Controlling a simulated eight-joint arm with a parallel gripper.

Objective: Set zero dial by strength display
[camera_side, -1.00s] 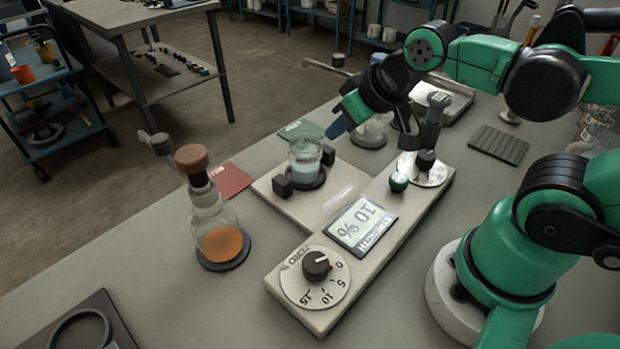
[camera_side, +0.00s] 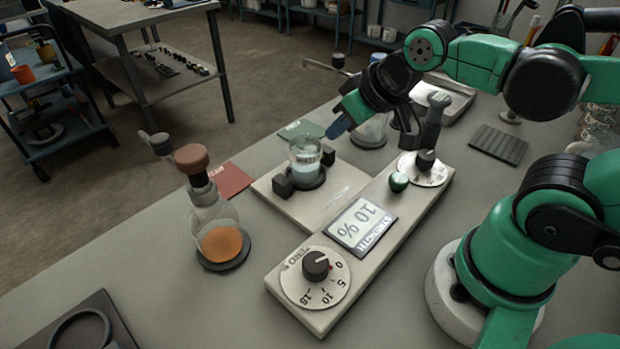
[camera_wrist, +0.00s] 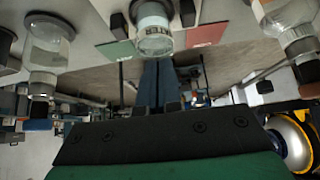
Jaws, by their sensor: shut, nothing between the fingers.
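The zero dial (camera_side: 316,264) is a black knob on a round white scale marked 0, 5, 10 and 15, at the near end of a pale instrument. Its red mark sits by the 0. The strength display (camera_side: 361,223) behind it reads 10 %, upside down in the side view. My gripper (camera_side: 338,128) is high over the far part of the instrument, near the beaker (camera_side: 305,163) of pale blue liquid, well away from the dial. Its blue fingers are shut and empty, and also show in the wrist view (camera_wrist: 158,84). The wrist view does not show the dial or display.
The beaker stands between black blocks (camera_side: 282,187). A flask of orange liquid (camera_side: 221,236) stands to the left, by a red card (camera_side: 231,181). The bench (camera_side: 150,262) at front left is mostly clear.

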